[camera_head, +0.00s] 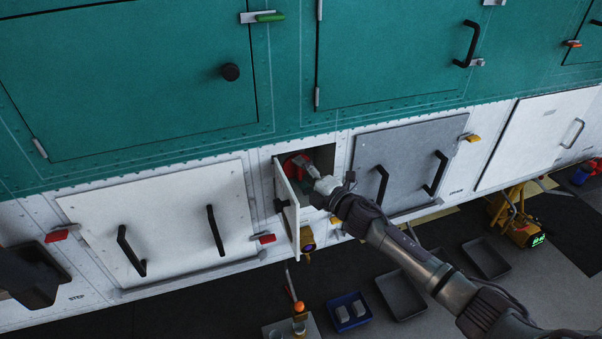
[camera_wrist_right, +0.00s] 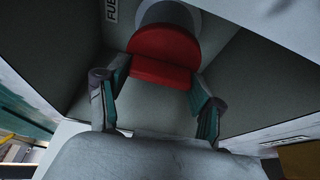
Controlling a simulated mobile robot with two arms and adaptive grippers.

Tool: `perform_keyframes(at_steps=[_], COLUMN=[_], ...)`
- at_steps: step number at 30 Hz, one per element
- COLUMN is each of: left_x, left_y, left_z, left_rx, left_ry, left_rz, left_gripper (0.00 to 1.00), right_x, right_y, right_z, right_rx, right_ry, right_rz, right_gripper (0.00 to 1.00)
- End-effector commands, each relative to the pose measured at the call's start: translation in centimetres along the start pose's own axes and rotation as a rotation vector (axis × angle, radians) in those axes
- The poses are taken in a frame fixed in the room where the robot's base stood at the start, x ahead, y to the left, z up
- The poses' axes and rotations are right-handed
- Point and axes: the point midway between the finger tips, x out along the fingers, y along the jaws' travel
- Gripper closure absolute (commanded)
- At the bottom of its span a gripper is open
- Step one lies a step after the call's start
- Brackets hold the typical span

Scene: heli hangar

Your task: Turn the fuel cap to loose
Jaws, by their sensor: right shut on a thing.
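The red fuel cap (camera_head: 295,166) sits inside a small square recess in the white lower panel. In the right wrist view the red cap (camera_wrist_right: 164,57) shows at the top middle, with part of a "FUEL" label beside it. My right gripper (camera_head: 306,164) reaches into the recess. Its two fingers (camera_wrist_right: 153,88) are on either side of the cap's red grip and are shut on it. The small hatch door (camera_head: 286,203) stands open to the left of the gripper. My left gripper is not in view.
A grey panel (camera_head: 404,157) with black handles is right of the recess; a white panel (camera_head: 165,222) is left. On the floor are a blue bin (camera_head: 349,312), dark trays (camera_head: 400,295) and a yellow device (camera_head: 514,217) with a green display.

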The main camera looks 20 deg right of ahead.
Motion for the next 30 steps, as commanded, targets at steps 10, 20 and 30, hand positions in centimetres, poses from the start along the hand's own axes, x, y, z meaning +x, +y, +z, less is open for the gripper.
perform_keyframes(at_steps=[10,20,30], left_x=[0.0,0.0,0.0], left_y=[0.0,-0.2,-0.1], left_z=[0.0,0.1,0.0], left_rx=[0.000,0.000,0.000], left_ry=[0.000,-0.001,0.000], left_rz=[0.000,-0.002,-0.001], left_gripper=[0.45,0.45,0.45], right_x=[0.0,-1.9,-9.0], right_y=[-0.1,-0.2,-0.2], right_z=[0.0,0.0,-0.1], right_rx=[-0.003,-0.003,-0.001], right_ry=[0.001,0.001,0.001], right_rz=[-0.001,-0.003,-0.005], right_gripper=[0.08,0.08,0.08])
